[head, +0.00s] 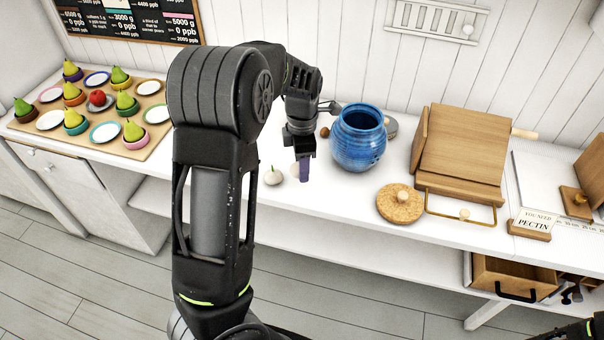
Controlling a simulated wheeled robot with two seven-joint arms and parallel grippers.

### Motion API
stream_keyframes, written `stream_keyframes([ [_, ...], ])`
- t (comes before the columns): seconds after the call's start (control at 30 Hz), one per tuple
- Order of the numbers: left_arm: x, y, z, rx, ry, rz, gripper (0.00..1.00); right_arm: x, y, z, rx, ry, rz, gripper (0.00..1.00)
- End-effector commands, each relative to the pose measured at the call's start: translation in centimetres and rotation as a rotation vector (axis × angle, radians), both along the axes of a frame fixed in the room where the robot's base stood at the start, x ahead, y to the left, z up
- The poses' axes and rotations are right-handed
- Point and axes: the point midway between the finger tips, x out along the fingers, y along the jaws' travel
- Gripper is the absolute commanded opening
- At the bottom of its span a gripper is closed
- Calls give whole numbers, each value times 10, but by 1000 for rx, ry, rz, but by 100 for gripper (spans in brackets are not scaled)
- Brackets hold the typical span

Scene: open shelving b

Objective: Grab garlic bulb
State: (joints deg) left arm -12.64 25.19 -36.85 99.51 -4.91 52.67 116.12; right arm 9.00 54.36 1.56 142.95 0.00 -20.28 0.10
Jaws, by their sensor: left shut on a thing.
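A white garlic bulb (273,177) with a green tip sits on the white counter, just left of my left gripper. My left gripper (302,172) points down at the counter, in front of and left of the blue jar. It is shut on a pale, rounded thing (294,170) that looks like another garlic bulb; the fingers hide most of it. I cannot tell whether that thing touches the counter.
A blue jar (358,140) stands close to the right of my left gripper. Farther right are a round cork lid (400,204), a wooden box (459,150) and a PECTIN sign (531,223). A board (150,151) with pears and plates lies at left.

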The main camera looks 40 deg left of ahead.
Motion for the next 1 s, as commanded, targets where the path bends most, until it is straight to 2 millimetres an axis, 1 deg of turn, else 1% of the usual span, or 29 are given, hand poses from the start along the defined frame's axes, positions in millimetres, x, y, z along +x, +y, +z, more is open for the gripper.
stream_keyframes([
  [0.03,1,0,11,0,-6,-2,3,0,0,-1,0,0,0,36],
  [0.2,1,0,42,0,-3,-1,3,0,0,-2,1,-1,1,36],
  [0.33,0,0,54,0,-1,-1,3,0,0,-2,1,-1,1,36],
  [0.43,0,0,57,1,1,-1,3,0,0,-2,1,-1,1,36],
  [1.0,0,0,57,0,1,0,3,0,0,-2,1,-1,1,36],
])
